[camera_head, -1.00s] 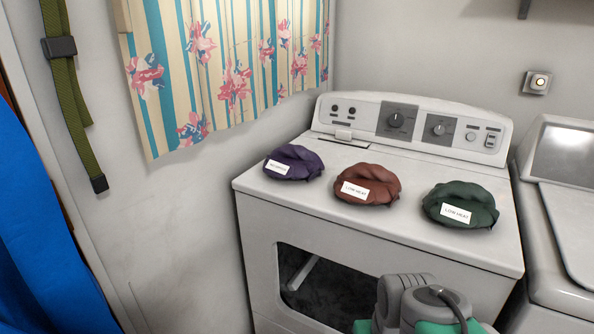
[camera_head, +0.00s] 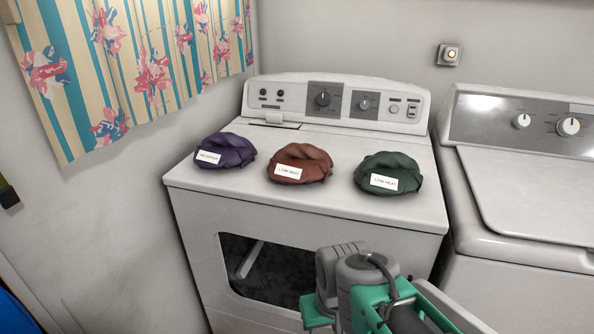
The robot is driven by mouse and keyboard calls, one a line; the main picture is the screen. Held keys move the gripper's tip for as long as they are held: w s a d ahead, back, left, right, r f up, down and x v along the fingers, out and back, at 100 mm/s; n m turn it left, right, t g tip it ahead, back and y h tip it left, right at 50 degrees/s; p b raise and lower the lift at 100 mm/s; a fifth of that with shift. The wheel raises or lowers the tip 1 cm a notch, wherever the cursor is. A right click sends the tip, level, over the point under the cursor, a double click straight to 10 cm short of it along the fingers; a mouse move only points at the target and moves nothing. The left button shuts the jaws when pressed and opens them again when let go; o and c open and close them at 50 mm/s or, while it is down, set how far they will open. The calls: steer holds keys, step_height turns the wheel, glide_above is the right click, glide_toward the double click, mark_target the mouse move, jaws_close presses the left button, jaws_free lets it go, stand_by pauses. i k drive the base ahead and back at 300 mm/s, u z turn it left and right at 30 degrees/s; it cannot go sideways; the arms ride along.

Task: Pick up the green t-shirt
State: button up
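The green t-shirt (camera_head: 388,174) is a dark green folded bundle with a white tag that seems to read "LOW HEAT". It lies on the right part of the white dryer's top (camera_head: 330,202), close to the front edge. Nothing covers it. Grey and green links of my arm show at the bottom of the view, in front of the dryer and below the t-shirt, apart from it. I cannot make out my gripper's fingers in this view.
A dark red bundle (camera_head: 300,163) with a similar tag lies left of the green one, and a purple bundle (camera_head: 225,151) farther left. The control panel (camera_head: 335,101) rises behind them. A washer (camera_head: 540,190) stands at the right, past a narrow gap. A striped curtain (camera_head: 130,70) hangs at upper left.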

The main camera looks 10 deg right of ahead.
mark_target(382, 173)
steer(key=u, duration=2.05)
steer(key=k, duration=0.4)
steer(key=z, duration=0.35)
